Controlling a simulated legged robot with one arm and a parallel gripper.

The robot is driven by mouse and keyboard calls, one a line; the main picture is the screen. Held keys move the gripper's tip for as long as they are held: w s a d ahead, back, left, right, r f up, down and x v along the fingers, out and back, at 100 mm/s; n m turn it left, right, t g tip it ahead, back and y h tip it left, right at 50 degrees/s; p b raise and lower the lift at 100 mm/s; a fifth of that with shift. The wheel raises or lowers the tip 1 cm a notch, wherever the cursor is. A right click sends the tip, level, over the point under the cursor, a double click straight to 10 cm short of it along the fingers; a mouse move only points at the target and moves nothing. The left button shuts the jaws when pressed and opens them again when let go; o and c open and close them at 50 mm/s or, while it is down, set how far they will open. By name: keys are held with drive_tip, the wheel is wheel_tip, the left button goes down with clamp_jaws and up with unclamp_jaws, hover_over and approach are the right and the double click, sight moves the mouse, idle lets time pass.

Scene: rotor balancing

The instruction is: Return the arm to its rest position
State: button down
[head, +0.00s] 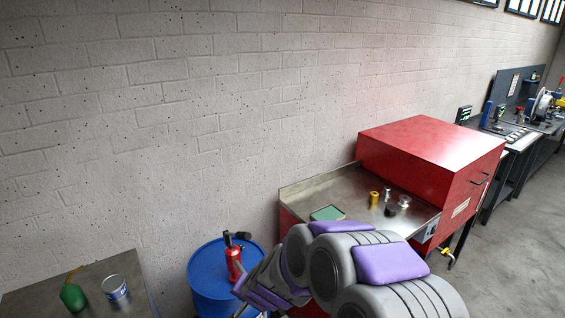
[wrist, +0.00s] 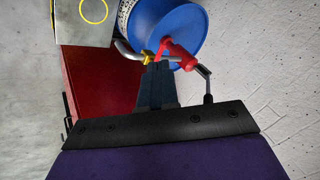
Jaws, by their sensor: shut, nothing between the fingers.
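My arm, grey with purple pads, rises from the bottom of the head view and bends down to the left. My gripper (head: 240,290) is at its lower left end, in front of a blue drum. In the wrist view my gripper (wrist: 157,70) shows as dark fingers shut together, with nothing between them. The fingertips appear just in front of the red tool on the drum; whether they touch it I cannot tell. Part of the gripper is hidden in the head view.
The blue drum (head: 205,272) carries a red tool (head: 234,262) with a black top. A red cabinet (head: 430,145) and metal bench (head: 350,190) with small parts stand to the right. A table (head: 40,285) holds a green bottle (head: 73,297) and a can (head: 115,288). A brick wall is behind.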

drive_tip(key=s+d+r+n+g+h+b, duration=0.1)
drive_tip(key=s+d+r+g, duration=0.1)
drive_tip(key=s+d, duration=0.6)
drive_tip(key=s+d+r+n+g+h+b, duration=0.1)
drive_tip(key=s+d, duration=0.7)
drive_tip(key=s, duration=0.8)
drive_tip(key=s+d+r+n+g+h+b, duration=0.2)
drive_tip(key=s+d+r+g, duration=0.2)
drive_tip(key=s+d, duration=0.5)
drive_tip(key=s+r, duration=0.1)
drive_tip(key=s, duration=0.1)
drive_tip(key=shift+s+r+g, duration=0.3)
drive_tip(key=shift+s+r, duration=0.05)
drive_tip(key=shift+s, duration=0.05)
drive_tip(key=shift+a, duration=0.1)
